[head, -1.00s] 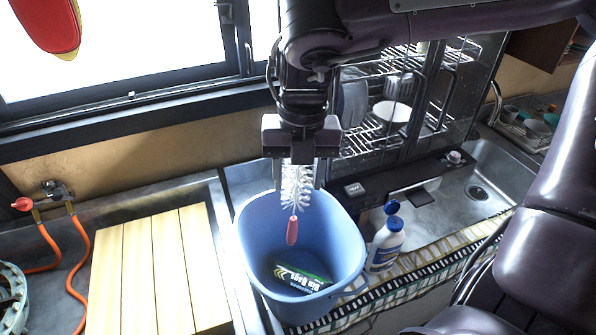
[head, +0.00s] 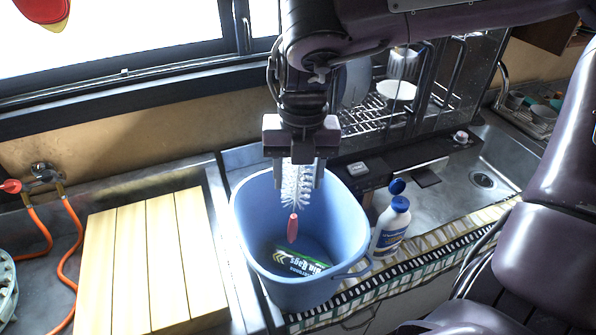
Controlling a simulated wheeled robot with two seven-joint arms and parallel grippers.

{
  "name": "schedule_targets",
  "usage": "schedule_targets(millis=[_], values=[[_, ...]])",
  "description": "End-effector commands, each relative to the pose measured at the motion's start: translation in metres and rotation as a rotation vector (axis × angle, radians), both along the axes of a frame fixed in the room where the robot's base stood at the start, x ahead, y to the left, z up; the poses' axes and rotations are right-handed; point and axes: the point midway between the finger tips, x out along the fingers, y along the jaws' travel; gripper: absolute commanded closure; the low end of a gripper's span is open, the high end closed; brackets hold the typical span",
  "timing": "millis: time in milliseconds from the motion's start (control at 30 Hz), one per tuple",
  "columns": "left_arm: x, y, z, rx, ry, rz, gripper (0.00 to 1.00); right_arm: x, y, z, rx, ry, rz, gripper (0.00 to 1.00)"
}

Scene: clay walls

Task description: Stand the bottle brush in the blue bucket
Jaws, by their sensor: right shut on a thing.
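The bottle brush (head: 296,188) has white bristles and a red handle end (head: 293,228) that points down. My right gripper (head: 297,181) is shut on its upper bristled part and holds it upright. The blue bucket (head: 253,214) stands on the counter below, and in the head view the brush's lower end overlaps the bucket's opening. How deep the red end reaches inside is hard to tell. A green and white bin bags pack (head: 300,264) lies inside the bucket. My left gripper is not in view.
A white bottle with a blue cap (head: 391,229) stands close to the bucket's right side. A slatted wooden board (head: 150,262) lies to the left. A dish rack (head: 375,114) and a sink (head: 482,180) are behind and to the right. A window is behind.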

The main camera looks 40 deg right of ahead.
Motion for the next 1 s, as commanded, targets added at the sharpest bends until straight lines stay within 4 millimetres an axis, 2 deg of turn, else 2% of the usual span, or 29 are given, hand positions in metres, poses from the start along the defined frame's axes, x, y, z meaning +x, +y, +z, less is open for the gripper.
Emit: schedule_targets(millis=[233,267,433,767,867,1000], values=[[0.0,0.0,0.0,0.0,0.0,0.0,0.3,0.0,0.0,0.0,0.0,0.0,0.0,0.75],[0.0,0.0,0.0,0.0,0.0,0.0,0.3,0.0,0.0,0.0,0.0,0.0,0.0,0.49],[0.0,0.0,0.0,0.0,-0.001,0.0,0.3,0.0,0.0,0.0,0.0,0.0,0.0,0.27],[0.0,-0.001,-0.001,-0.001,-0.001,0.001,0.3,0.0,0.0,0.003,-0.001,-0.001,0.0,0.27],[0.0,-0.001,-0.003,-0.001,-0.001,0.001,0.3,0.001,-0.001,0.014,-0.002,-0.003,-0.001,0.27],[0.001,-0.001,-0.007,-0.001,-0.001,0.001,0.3,0.0,-0.002,0.039,-0.004,-0.006,-0.001,0.27]])
